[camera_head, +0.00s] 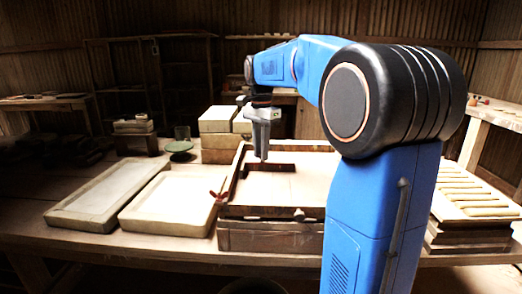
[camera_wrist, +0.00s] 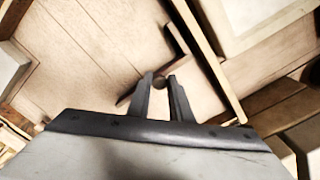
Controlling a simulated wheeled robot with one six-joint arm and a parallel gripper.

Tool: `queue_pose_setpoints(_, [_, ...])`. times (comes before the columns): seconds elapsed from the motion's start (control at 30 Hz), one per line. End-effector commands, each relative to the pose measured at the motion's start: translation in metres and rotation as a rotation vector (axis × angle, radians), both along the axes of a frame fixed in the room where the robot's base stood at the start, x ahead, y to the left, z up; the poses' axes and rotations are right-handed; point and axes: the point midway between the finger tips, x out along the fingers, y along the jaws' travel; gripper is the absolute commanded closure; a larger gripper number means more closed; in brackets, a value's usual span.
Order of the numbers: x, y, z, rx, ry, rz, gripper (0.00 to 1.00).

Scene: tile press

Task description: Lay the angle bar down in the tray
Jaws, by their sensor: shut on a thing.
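My gripper (camera_head: 263,157) points straight down over the open wooden box (camera_head: 272,211) in the middle of the bench. The angle bar (camera_wrist: 182,46) appears as a brown bent piece at and beyond the fingertips, with one end partly hidden by the fingers. I cannot tell whether it touches the pale surface below. Two shallow pale trays, one left (camera_head: 68,217) and one nearer the box (camera_head: 139,220), lie flat; which one the task means is unclear.
Pale boxes (camera_head: 217,119) stand behind the wooden box. A green round dish (camera_head: 179,147) stands behind the trays. A small red handle (camera_head: 217,196) sticks out at the box's left front.

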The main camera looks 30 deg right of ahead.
Motion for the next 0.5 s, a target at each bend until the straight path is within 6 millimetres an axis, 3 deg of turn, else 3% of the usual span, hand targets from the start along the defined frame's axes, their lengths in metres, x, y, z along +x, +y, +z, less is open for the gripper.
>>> queue_pose_setpoints(0.13, [-0.0002, 0.0001, -0.0016, 0.000, 0.003, 0.000, 1.00])
queue_pose_setpoints(0.17, [-0.0002, 0.0001, -0.0017, 0.001, 0.003, 0.000, 0.79])
queue_pose_setpoints(0.23, [-0.0002, 0.0001, -0.0018, 0.001, 0.003, 0.000, 0.62])
queue_pose_setpoints(0.27, [-0.0002, 0.0001, -0.0018, 0.001, 0.003, 0.000, 0.59])
queue_pose_setpoints(0.5, [-0.0002, 0.0001, -0.0019, 0.001, 0.004, 0.000, 0.59])
